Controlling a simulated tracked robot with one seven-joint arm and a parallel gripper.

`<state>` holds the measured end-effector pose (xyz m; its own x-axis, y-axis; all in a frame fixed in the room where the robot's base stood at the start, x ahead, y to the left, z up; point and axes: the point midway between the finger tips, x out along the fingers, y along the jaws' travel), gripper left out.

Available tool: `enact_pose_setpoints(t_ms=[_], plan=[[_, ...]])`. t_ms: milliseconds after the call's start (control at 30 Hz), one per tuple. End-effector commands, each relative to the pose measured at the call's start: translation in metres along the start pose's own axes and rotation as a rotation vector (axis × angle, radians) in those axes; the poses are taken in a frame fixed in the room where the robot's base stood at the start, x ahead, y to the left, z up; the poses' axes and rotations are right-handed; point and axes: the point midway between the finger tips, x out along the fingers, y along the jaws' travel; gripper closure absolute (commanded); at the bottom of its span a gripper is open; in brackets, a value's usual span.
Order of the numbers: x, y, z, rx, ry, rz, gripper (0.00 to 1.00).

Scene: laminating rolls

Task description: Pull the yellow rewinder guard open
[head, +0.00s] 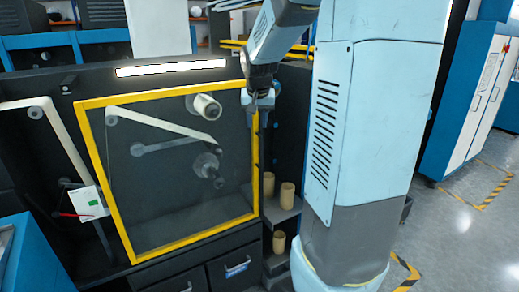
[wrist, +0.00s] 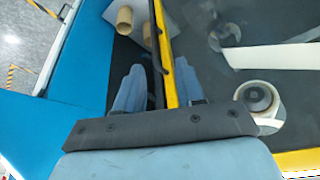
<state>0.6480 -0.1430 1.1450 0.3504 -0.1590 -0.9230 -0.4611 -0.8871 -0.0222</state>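The yellow rewinder guard (head: 178,95) is a clear panel in a yellow frame on the dark machine front. It looks closed in the head view. My gripper (head: 260,118) is at the upper part of the guard's right edge. In the wrist view my gripper (wrist: 160,78) has its two blue fingers apart, one on each side of the guard's yellow edge (wrist: 168,55) and a dark bar (wrist: 152,55) running along it. Gaps show between the fingers and the edge. The fingertips' depth relative to the bar is hard to tell.
Behind the guard are a white roll (head: 207,107) and web rollers. Several cardboard cores (head: 287,195) stand on shelves right of the guard. Drawers (head: 236,268) are below it. A blue cabinet (head: 470,100) stands at the far right, with open floor (head: 450,240) before it.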

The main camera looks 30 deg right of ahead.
Motion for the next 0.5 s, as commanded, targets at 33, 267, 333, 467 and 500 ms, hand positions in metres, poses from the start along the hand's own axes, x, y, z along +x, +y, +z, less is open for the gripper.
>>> enact_pose_setpoints(t_ms=[33,267,333,467,500], plan=[[0.012,0.003,-0.009,0.015,-0.005,0.016,0.62],[0.038,0.011,-0.033,0.057,-0.002,0.051,0.62],[0.042,0.011,-0.035,0.06,-0.003,0.055,0.62],[0.052,0.012,-0.036,0.062,-0.003,0.057,0.62],[0.057,0.013,-0.035,0.061,-0.004,0.057,0.62]])
